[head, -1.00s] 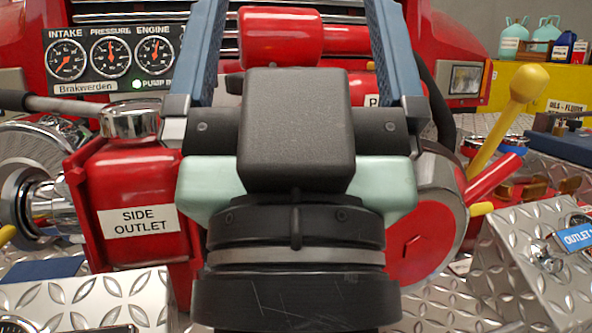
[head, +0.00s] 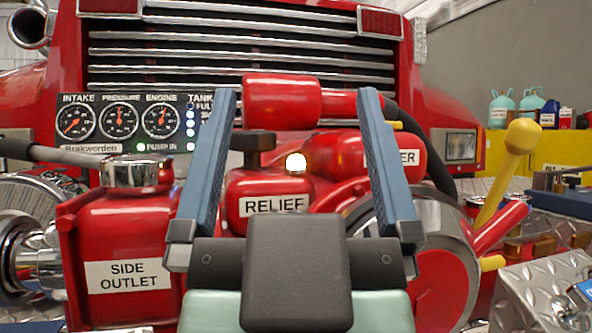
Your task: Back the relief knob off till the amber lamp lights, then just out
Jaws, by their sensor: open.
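The red relief housing (head: 265,190) carries a RELIEF label and stands at the middle of the head view. The dark relief knob (head: 253,144) sits on top of it, with a flat bar-shaped head. Just right of the knob, a small round lamp (head: 296,162) is lit, white at its centre with a warm amber glow on the red metal around it. My gripper (head: 298,96) is open and empty. Its two blue fingers stand wide apart, framing knob and lamp in the picture; I see no contact with the knob.
The gauge panel (head: 125,118) is behind at left, with a green PUMP lamp. The red SIDE OUTLET body (head: 125,235) with a chrome cap stands at left. A yellow-knobbed lever (head: 510,150) rises at right. A red cylinder (head: 283,101) lies behind the fingertips.

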